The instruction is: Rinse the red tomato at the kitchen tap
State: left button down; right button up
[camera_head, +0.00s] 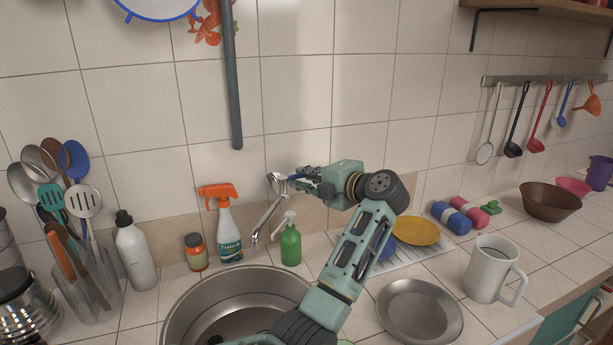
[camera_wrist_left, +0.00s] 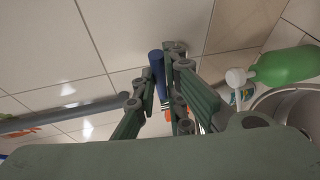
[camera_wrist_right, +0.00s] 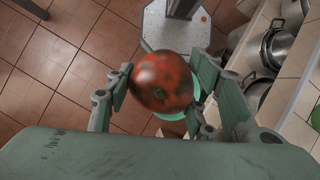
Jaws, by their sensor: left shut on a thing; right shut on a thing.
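The red tomato (camera_wrist_right: 163,80), dark and mottled, is held between the fingers of my right gripper (camera_wrist_right: 158,90) in the right wrist view, above the floor. The right gripper does not show in the head view. The metal kitchen tap (camera_head: 267,222) stands at the wall behind the sink (camera_head: 187,306), its spout reaching down over the sink's back edge. My left gripper (camera_head: 297,181) is at the top of the tap. In the left wrist view it is shut on a dark blue bar (camera_wrist_left: 157,66), apparently the tap's handle. I see no water stream below the spout.
A spray bottle (camera_head: 229,236), a jar (camera_head: 196,253) and a green soap bottle (camera_head: 291,247) stand close behind the sink. Right of it are a metal bowl (camera_head: 420,312), a dish rack with a yellow plate (camera_head: 416,231) and a white mug (camera_head: 490,270). Utensils stand at the left.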

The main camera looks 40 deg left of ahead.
pick_arm(q)
jog(key=m+t+p, duration=0.1)
jog(key=s+d+m+t+p, duration=0.1)
jog(key=shift+r+t+h+p, duration=0.1)
jog(key=shift+t+h+p, duration=0.3)
pick_arm(e)
notch_tip(320, 180, up, 3)
jog(key=shift+r, duration=0.1)
jog(key=shift+r+p, duration=0.4)
jog(key=shift+p, duration=0.05)
pick_arm(q)
jog(key=shift+s+m+t, duration=0.2)
jog(key=shift+m+t, duration=0.4)
pick_arm(e)
jog(key=shift+f, duration=0.1)
pick_arm(q)
jog(key=c, duration=1.8)
grip_release()
jog(key=v, duration=0.7)
jog(key=shift+d, duration=0.15)
